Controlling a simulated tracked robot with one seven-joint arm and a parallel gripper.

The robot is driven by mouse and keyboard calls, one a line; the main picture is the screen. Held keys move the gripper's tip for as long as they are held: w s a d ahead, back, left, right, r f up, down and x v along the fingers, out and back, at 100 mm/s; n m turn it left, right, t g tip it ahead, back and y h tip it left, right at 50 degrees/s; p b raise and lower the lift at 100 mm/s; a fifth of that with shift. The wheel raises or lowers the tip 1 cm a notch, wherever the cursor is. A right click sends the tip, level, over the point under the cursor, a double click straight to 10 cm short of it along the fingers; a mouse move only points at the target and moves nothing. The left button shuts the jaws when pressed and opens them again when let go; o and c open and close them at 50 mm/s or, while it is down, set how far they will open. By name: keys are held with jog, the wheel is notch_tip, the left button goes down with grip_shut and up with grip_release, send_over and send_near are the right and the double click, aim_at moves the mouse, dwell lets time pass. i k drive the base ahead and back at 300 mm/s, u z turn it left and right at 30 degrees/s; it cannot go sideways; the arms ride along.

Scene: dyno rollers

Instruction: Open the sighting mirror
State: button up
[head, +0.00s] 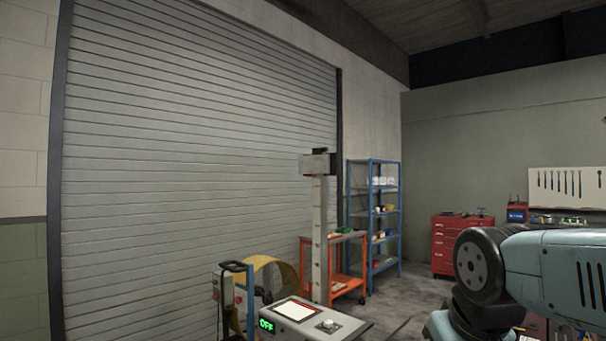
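I cannot tell whether any of this is the sighting mirror. No mirror face shows clearly. My arm (555,265) enters at the lower right, well apart from the post. My gripper is not in view.
A console (345,331) with a green OFF display (267,325) stands in front of the post. A dark-handled stand (237,267), yellow curved guard (277,272), orange cart (349,284), blue shelf (371,272) and red tool chest (447,245) are around it. Floor (415,290) shows between post and arm.

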aim_at(317, 162)
jog(key=u, duration=0.35)
jog(key=i, duration=0.95)
jog(key=u, duration=0.3)
jog(key=i, duration=1.1)
jog(key=z, duration=0.6)
jog(key=k, duration=0.65)
jog(key=z, duration=0.2)
jog(key=i, duration=0.75)
jog(key=u, duration=0.1)
